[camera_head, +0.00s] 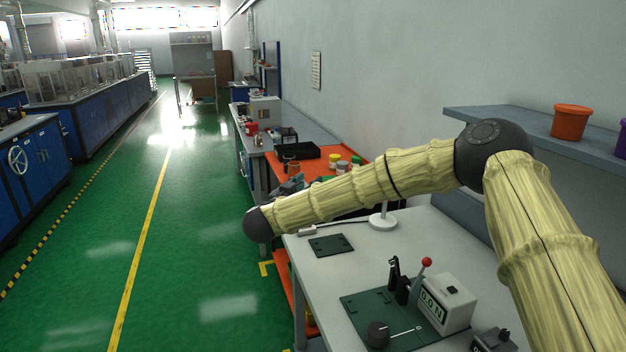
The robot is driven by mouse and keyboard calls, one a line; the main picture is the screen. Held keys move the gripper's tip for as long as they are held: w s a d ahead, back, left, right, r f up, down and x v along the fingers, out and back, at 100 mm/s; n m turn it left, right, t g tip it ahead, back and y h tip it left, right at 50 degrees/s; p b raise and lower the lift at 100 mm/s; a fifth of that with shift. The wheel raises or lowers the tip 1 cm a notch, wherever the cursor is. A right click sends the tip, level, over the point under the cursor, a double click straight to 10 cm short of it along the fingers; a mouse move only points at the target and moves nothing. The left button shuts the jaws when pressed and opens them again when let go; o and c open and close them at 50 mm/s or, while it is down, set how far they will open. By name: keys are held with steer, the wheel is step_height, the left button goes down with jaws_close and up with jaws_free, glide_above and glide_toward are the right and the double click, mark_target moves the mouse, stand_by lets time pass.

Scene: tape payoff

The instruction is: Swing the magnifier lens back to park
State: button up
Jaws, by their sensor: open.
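A white round base with a short white post (383,219) stands at the back of the grey table; it may be the magnifier's stand. Its upper part is hidden behind my forearm, and I cannot make out the lens or any park position. My arm reaches from the lower right across the table to a dark wrist joint at the table's left end. My gripper cannot be made out beyond that joint.
On the grey table (325,272) lie a small dark green plate (331,245) and a green panel (365,305) with a dark knob, a red-tipped lever (426,262) and a white display box (447,303). An orange bucket (571,122) stands on the right shelf. The green aisle is clear.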

steer(key=w, duration=0.2)
steer(key=w+d+f, duration=0.1)
steer(key=w+f, duration=0.1)
steer(key=w, duration=0.1)
steer(key=shift+w+d+f+p, duration=0.15)
steer(key=shift+w+f+p, duration=0.1)
steer(key=shift+w+p, duration=0.1)
steer(key=shift+d+r, duration=0.3)
steer(key=shift+r, duration=0.05)
steer(key=shift+w+f, duration=0.3)
steer(key=shift+s+r, duration=0.15)
steer(key=shift+r, duration=0.05)
steer(key=c, duration=0.4)
jaws_close()
